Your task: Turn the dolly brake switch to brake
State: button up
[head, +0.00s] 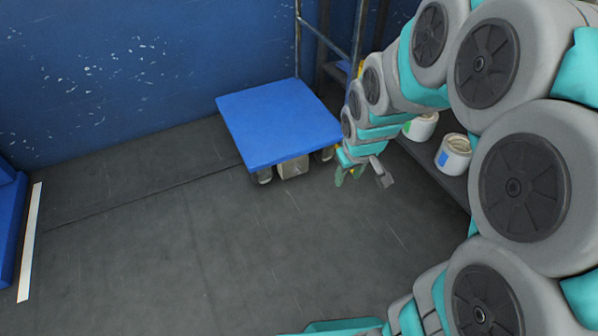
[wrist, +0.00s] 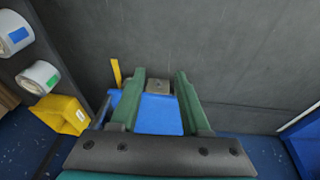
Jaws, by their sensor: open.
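The dolly (head: 275,125) has a flat blue deck and stands on the floor near the blue wall in the head view. A beige block (head: 293,168) sits under its front edge, between the casters. In the wrist view the blue deck (wrist: 160,116) shows between my fingers, with the beige block (wrist: 158,88) beyond it. A thin yellow bar (wrist: 115,73) stands just left of my left finger; I cannot tell whether it is the brake switch. My gripper (head: 362,180) is open and empty, right of the dolly's front corner; its fingers (wrist: 160,76) point toward the block.
A dark shelf (head: 425,160) at the right holds white cans (head: 455,155); in the wrist view they are at the left, near a yellow box (wrist: 60,115). A metal frame (head: 298,40) rises behind the dolly. The grey floor (head: 200,250) in front is clear.

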jog(key=w+a+f+n+t+y+b, duration=0.2)
jog(key=w+a+f+t, duration=0.15)
jog(key=w+f, duration=0.85)
jog(key=w+a+f+n+t+y+b, duration=0.2)
jog(key=w+f+n+t, duration=0.15)
jog(key=w+f, duration=0.8)
jog(key=t+y+b, duration=0.1)
jog(key=t+b, duration=0.1)
jog(key=t, duration=0.1)
send_near(297, 172)
jog(key=w+r, duration=0.3)
jog(key=s+f+t+y+b, duration=0.1)
jog(key=s+f+t+b, duration=0.2)
jog(key=f, duration=0.4)
jog(key=shift+n+t, duration=0.4)
jog(key=shift+n, duration=0.05)
jog(key=shift+r+x, duration=0.15)
jog(key=shift+x, duration=1.65)
jog(key=shift+r+x, duration=0.15)
jog(key=shift+x, duration=1.65)
grip_shut()
